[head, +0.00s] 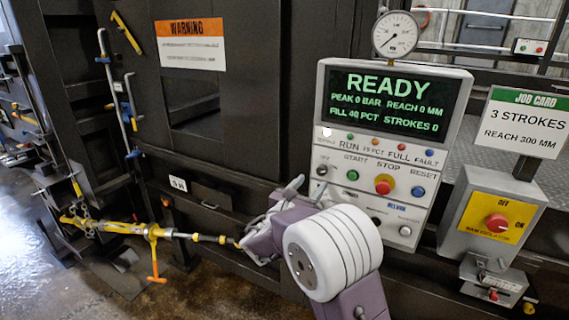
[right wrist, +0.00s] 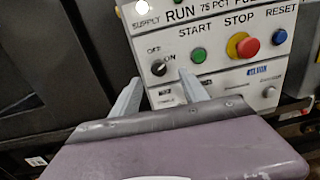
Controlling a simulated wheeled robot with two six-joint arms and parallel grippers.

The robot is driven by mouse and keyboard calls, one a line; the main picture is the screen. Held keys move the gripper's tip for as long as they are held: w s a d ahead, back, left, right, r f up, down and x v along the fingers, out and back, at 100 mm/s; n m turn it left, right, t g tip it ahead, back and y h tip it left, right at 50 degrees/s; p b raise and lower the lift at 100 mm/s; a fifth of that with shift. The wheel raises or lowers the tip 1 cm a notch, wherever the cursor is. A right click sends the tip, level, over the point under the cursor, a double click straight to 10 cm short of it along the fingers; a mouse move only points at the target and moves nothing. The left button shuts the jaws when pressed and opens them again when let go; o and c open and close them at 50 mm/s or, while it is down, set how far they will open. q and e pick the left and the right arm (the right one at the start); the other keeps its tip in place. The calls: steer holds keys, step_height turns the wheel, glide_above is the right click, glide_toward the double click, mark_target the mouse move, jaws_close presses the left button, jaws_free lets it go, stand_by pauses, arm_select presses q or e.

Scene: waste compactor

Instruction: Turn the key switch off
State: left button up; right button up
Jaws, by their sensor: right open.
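The key switch (head: 322,170) is a small round black knob at the left of the control panel, under the SUPPLY lamp, with OFF and ON marked above it. It also shows in the right wrist view (right wrist: 158,69), with a pale slanted mark on its face. I cannot tell for sure which label it points to. My right gripper (head: 275,208) is open and empty, below and left of the switch in the head view. In the right wrist view its two fingers (right wrist: 160,80) point at the panel, with the switch seen between their tips and no visible contact. My left gripper is out of view.
The control panel (head: 345,195) has a green START button (right wrist: 198,56), a red STOP button (right wrist: 243,46) and a blue RESET button (right wrist: 280,37) beside the switch. The display reads READY. A yellow isolator box (head: 490,222) with a red knob stands at right.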

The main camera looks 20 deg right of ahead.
mark_target(321, 173)
steer(key=shift+n+y, duration=0.3)
steer(key=shift+n, duration=0.1)
steer(key=p+x, duration=0.1)
steer(key=x, duration=0.1)
steer(key=p+x, duration=0.2)
steer(key=x, duration=0.1)
steer(key=p+x, duration=0.2)
steer(key=x, duration=0.1)
steer(key=shift+w+a+f, duration=0.25)
steer(key=shift+w+a, duration=0.05)
steer(key=shift+w, duration=0.1)
steer(key=shift+s+d, duration=0.25)
steer(key=shift+d, duration=0.35)
steer(key=shift+s, duration=0.1)
steer(key=shift+a, duration=0.2)
steer(key=c, duration=0.5)
steer(key=shift+w, duration=0.2)
jaws_close()
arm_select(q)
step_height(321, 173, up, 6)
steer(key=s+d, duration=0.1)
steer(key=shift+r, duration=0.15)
